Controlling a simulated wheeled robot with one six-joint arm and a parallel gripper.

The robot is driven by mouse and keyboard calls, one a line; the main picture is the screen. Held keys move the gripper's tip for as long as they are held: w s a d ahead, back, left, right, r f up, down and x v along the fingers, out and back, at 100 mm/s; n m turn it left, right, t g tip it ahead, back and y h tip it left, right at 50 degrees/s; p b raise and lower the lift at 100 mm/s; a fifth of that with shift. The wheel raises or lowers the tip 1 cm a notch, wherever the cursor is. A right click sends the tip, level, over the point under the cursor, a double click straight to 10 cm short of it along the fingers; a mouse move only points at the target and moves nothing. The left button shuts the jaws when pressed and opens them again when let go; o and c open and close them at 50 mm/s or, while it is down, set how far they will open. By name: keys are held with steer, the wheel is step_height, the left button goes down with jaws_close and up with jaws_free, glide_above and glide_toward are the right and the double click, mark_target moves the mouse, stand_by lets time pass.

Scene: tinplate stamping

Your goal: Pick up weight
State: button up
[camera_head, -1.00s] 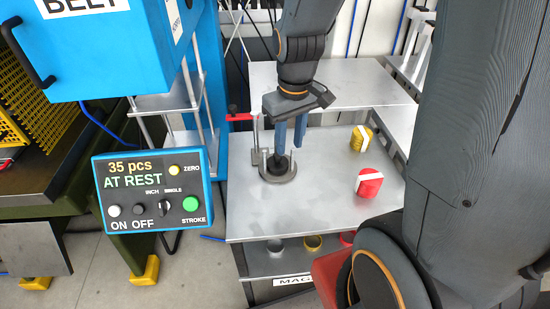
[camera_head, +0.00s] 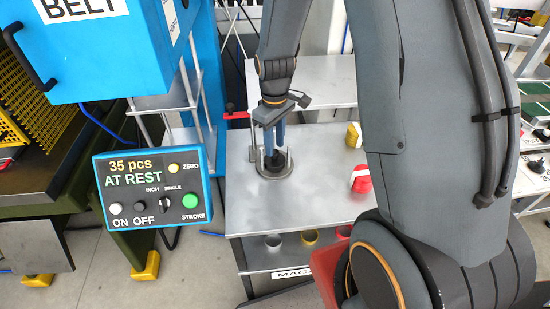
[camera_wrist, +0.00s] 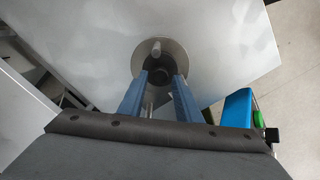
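The weight looks like a dark round piece (camera_head: 275,160) standing on a round grey base plate (camera_head: 290,170) on the metal table. In the wrist view the dark weight (camera_wrist: 158,74) lies between the fingertips, with the round plate (camera_wrist: 182,56) around it. My gripper (camera_head: 274,147) points down over the plate, its blue fingers on either side of the weight's top. In the wrist view my gripper (camera_wrist: 160,80) has its fingers apart. A gap to the weight is hard to judge. The weight's lower part is partly hidden.
A yellow roll (camera_head: 353,135) and a red roll (camera_head: 361,180) stand to the right on the table (camera_head: 285,215). A control box (camera_head: 152,190) reading "35 pcs AT REST" is at left. The table's front is clear.

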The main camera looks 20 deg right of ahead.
mark_target(275, 157)
steer(key=shift+f, duration=1.25)
jaws_close()
stand_by(0.5)
